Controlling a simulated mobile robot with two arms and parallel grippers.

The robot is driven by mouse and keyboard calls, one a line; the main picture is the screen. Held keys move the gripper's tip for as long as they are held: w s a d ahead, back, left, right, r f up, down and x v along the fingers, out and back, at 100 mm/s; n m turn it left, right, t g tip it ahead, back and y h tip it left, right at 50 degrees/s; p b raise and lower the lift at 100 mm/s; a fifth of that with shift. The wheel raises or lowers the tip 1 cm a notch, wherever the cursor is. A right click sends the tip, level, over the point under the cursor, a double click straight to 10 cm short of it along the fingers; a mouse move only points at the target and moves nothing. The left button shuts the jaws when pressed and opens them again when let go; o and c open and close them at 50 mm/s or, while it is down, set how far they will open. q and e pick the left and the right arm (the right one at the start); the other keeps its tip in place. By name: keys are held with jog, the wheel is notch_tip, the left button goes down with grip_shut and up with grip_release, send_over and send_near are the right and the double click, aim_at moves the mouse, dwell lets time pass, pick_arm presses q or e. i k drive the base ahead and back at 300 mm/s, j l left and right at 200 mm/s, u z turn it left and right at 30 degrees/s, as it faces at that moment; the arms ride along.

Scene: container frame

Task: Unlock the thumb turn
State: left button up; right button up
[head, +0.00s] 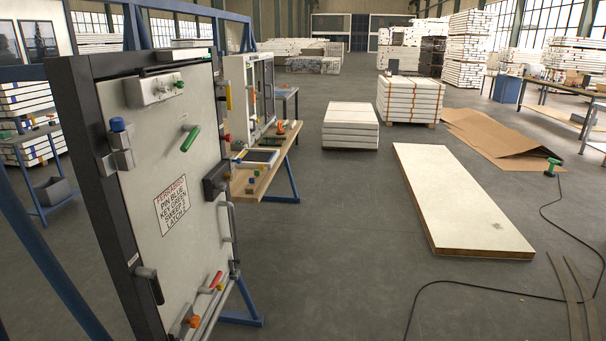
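A grey door panel (150,232) in a dark frame stands upright at the left of the head view. It carries several pieces of hardware, and I cannot tell which one is the thumb turn. A pale lock box (150,91) with small green parts is at the top, with a green lever (189,138) below it. A blue-topped fitting (117,125) sits at the left edge. A dark lock body (214,181) is at the right edge, above a grey pull handle (228,222). An orange knob (192,321) and a red grip (215,280) are near the bottom. Neither gripper shows.
A wooden bench (268,176) with small parts stands behind the panel. A pale slab (455,195) and a black cable (412,305) lie right on the floor. The floor between is clear.

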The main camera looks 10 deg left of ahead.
aim_at(222, 187)
jog(key=i+l+z, duration=0.25)
jog(key=i, duration=0.45)
jog(key=i+z, duration=0.2)
jog(key=i, duration=0.45)
jog(key=i+u, duration=0.35)
jog(key=i+l+u, duration=0.2)
jog(key=i+u, duration=0.15)
jog(key=i+l+u, duration=0.35)
jog(key=j, duration=0.1)
